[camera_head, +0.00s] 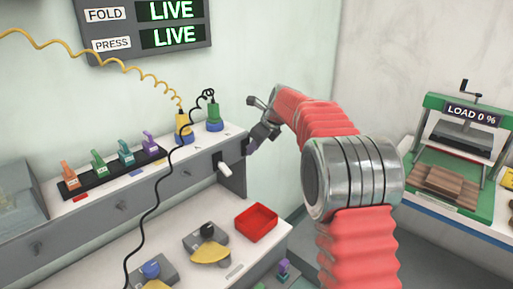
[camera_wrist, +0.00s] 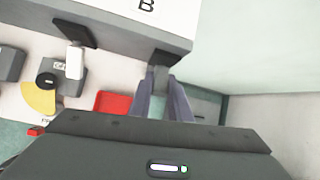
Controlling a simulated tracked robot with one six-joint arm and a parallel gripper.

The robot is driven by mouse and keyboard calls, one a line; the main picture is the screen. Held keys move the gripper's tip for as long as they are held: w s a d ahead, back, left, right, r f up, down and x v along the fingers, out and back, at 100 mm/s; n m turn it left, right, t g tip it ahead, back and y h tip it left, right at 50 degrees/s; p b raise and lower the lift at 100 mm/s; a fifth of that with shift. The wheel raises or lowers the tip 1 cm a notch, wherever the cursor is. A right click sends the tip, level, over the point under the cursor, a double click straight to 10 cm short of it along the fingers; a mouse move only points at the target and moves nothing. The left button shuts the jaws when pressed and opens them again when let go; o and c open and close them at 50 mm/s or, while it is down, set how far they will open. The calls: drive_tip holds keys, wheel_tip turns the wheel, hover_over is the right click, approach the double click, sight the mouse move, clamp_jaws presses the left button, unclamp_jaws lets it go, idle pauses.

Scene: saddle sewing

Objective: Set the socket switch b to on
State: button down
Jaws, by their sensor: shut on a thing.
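The letter B (camera_wrist: 147,5) is printed on the white top of the bench unit in the wrist view. Below it, on the grey front face, is a dark plate (camera_wrist: 170,57), which looks like socket switch b. My gripper (camera_wrist: 164,80) has its two fingers closed there on the part in front of this plate, hiding the lever, so its setting cannot be read. In the head view my gripper (camera_head: 250,146) is at the right end of the unit. A similar switch with a white lever (camera_head: 224,169) is to its left; it also shows in the wrist view (camera_wrist: 75,62).
A green socket plug (camera_head: 214,117) and a yellow one (camera_head: 183,127) stand on top with coiled cables. A red tray (camera_head: 256,222) lies on the lower shelf. A green press (camera_head: 458,150) is at right. The wall is close behind.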

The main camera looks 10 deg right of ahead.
drive_tip(key=shift+w+r, duration=0.15)
drive_tip(key=shift+r, duration=0.1)
drive_tip(key=c, duration=1.9)
unclamp_jaws()
drive_tip(key=shift+o, duration=1.3)
drive_tip(key=shift+f, duration=0.15)
drive_tip(key=v, duration=1.3)
drive_tip(key=shift+s+r, duration=0.25)
drive_tip(key=shift+r, duration=0.05)
drive_tip(key=shift+d, duration=0.15)
